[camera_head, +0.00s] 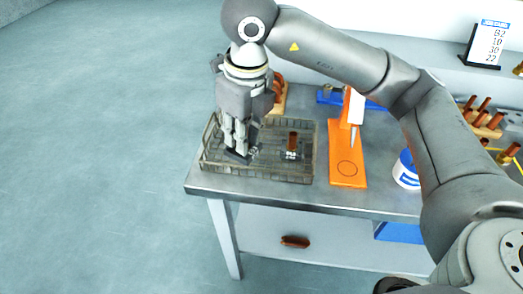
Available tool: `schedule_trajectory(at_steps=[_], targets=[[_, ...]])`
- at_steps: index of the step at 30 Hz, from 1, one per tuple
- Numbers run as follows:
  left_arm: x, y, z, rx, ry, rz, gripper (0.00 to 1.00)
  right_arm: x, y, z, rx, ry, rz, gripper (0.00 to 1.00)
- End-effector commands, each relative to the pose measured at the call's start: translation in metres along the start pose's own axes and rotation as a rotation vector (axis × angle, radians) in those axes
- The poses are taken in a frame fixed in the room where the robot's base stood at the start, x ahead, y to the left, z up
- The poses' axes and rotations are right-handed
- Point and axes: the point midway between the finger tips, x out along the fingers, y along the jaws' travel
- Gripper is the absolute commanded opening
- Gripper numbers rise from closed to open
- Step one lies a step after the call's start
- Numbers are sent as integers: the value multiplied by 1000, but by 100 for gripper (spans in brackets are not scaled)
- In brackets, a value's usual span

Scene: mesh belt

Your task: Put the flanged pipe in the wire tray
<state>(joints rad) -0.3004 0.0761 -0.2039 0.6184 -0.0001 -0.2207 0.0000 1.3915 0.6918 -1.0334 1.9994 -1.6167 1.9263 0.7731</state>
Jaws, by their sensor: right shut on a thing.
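The wire tray (304,176) is a grey mesh basket at the left end of the metal table. My right gripper (239,154) points down inside its left part, with the fingertips low near the mesh floor. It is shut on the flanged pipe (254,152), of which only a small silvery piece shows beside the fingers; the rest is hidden. I cannot tell whether the pipe touches the tray floor. A brown and silver piece (292,146) stands upright in the right part of the tray, apart from the gripper. My left gripper is out of view.
A white and blue tub (406,170) stands farther right. Racks with brown-handled items (484,119) are at the right. My right arm spans the table.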

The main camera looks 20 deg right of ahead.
Motion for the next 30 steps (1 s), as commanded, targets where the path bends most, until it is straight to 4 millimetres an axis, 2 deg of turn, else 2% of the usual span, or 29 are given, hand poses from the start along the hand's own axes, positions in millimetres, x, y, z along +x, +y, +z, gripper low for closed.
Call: schedule_trajectory(at_steps=[6, 14, 26, 30], targets=[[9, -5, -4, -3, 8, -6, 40, -6, 2, 8, 294, -3, -36, 0], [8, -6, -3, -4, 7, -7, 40, -7, -2, 15, 425, 1, -49, 0], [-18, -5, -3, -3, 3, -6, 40, 38, -55, 78, 428, 4, -51, 0], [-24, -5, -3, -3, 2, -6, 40, 69, -67, 92, 426, 5, -50, 0]])
